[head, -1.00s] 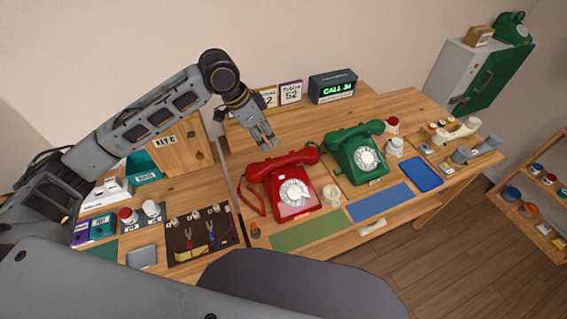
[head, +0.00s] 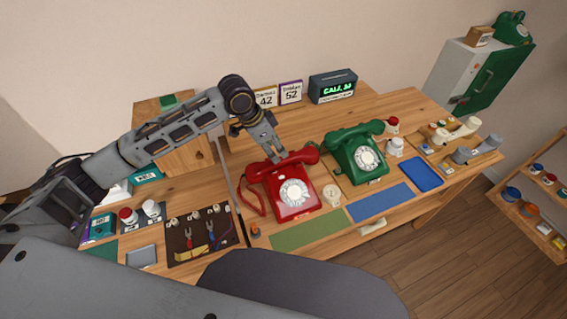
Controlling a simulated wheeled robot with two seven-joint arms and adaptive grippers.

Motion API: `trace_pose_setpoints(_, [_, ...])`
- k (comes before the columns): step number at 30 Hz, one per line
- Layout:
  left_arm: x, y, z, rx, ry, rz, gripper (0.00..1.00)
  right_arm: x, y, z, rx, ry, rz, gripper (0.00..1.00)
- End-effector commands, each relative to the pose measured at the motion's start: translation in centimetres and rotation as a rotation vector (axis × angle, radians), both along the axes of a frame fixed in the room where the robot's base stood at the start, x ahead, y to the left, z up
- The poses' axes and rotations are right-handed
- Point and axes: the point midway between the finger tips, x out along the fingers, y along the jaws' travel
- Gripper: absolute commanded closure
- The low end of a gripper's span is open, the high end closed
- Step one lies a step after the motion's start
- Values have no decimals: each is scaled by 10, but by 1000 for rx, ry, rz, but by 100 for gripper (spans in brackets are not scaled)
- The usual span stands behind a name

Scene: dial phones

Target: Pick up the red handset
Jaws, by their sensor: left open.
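The red phone (head: 292,197) stands on the wooden desk near the middle of the head view, with its dial facing me. Its red handset (head: 307,156) lies across the top of the phone, and a coiled red cord hangs at the left. My left gripper (head: 277,157) is open and points down at the middle of the handset. Its fingertips overlap the handset in the picture; I cannot tell whether they touch it. Part of the handset is hidden behind the fingers. My right gripper is not in view.
A green phone (head: 357,157) stands close on the right. A black call display (head: 333,86) and number cards (head: 290,92) stand behind. Green mat (head: 307,230) and blue mat (head: 380,202) lie in front. A tool board (head: 200,236) lies left of a raised divider.

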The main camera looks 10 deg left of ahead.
Motion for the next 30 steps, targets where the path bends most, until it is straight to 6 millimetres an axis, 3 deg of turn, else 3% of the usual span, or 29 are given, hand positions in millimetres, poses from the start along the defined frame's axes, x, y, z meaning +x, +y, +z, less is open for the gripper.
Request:
trace_pose_setpoints(6, [4,-5,-14,1,-1,0,46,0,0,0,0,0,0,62])
trace_pose_setpoints(20, [4,-6,-18,1,1,0,46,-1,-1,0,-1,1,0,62])
trace_pose_setpoints(30, [14,-17,-49,1,1,-1,46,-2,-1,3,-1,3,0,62])
